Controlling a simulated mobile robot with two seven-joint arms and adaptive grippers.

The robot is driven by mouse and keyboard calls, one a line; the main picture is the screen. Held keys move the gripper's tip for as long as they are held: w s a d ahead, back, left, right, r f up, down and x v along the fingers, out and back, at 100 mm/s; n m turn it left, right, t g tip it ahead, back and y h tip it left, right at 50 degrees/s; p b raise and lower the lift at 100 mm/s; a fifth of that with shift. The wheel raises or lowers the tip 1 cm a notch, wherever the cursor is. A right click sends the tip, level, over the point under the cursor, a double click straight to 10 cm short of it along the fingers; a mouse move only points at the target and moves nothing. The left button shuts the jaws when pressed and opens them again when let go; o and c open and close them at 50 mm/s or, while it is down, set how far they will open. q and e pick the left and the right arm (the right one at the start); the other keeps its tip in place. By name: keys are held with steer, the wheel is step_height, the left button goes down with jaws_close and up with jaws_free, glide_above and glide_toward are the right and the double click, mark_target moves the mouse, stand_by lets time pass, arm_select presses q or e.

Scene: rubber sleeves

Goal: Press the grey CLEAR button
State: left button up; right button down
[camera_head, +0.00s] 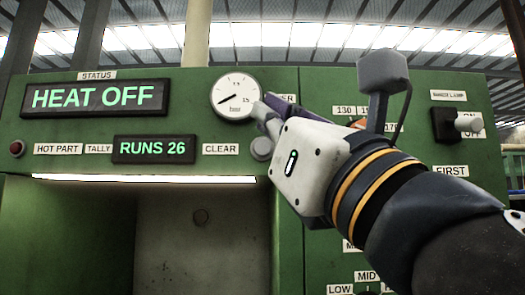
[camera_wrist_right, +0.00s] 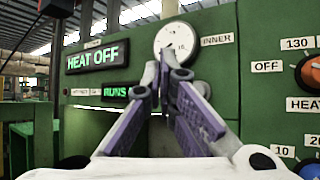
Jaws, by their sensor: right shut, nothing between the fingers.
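The grey CLEAR button (camera_head: 262,148) is a round knob on the green panel, just right of the white CLEAR label (camera_head: 221,149). My right gripper (camera_head: 262,107) is shut and empty. In the head view its fingers show above the button, over the lower right of the gauge, and its body is just to the button's right. Whether the fingers touch the panel is unclear. My left gripper is not in view.
The tally display (camera_head: 154,149) reads RUNS 26. The status display (camera_head: 95,98) reads HEAT OFF. A round white gauge (camera_head: 228,95) sits above the button. A dark switch (camera_head: 445,124) and an orange knob (camera_wrist_right: 311,74) are to the right. An open bay lies below.

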mark_target(263, 148)
steer(key=shift+w, duration=0.1)
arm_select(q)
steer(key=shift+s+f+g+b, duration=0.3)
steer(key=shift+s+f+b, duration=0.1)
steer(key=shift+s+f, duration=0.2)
arm_select(e)
steer(key=w, duration=0.8)
steer(key=shift+w, duration=0.35)
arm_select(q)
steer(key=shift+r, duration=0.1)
arm_select(e)
steer(key=shift+w+f, duration=0.1)
stand_by(0.4)
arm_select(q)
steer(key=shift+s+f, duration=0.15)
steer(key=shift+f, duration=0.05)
arm_select(e)
steer(key=shift+w, duration=0.35)
